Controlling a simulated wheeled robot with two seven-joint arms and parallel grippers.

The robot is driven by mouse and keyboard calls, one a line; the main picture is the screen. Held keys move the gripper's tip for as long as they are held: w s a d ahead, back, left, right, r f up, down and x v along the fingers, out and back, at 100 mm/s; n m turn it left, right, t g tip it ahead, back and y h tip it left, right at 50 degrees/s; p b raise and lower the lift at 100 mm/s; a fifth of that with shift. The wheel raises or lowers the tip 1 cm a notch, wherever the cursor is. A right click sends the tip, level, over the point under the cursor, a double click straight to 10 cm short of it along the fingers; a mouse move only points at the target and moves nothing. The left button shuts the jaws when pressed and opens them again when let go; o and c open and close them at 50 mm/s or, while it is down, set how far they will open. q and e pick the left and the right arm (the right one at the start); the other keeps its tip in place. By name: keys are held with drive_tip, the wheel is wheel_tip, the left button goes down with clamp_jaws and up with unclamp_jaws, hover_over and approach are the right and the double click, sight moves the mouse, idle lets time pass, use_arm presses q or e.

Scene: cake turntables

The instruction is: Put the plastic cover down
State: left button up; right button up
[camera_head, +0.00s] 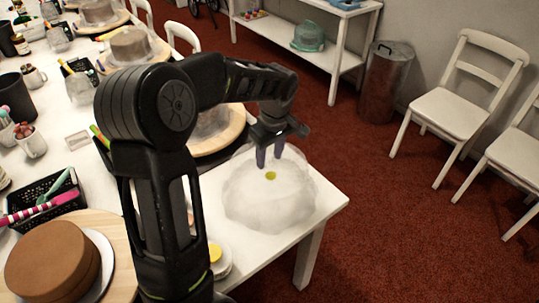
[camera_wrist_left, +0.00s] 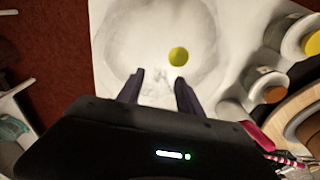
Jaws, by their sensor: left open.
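The plastic cover (camera_head: 265,205) is a pale, translucent, crumpled dome on the white table's near right corner. It also shows in the left wrist view (camera_wrist_left: 130,45), with a small yellow-green spot (camera_head: 271,175) on or under it. My left gripper (camera_head: 269,160) points down at the cover's far side in the head view. Its two dark fingers are apart with nothing visibly held between them; they show in the left wrist view (camera_wrist_left: 159,80) too. I cannot tell whether the fingertips touch the cover. My right gripper is not in view.
The white table (camera_head: 330,200) ends close to the cover, with red carpet beyond. A brown cake (camera_head: 52,262) stands near left, with a black basket (camera_head: 58,198) behind it. Jars (camera_head: 219,262) stand left of the cover. A metal bin (camera_head: 386,85) and chairs (camera_head: 450,110) stand at right.

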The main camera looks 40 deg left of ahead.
use_arm(q)
drive_tip(key=shift+r, duration=0.1)
wheel_tip(320, 180, up, 12)
drive_tip(key=d, duration=0.1)
drive_tip(key=shift+s+d, duration=0.2)
idle(0.7)
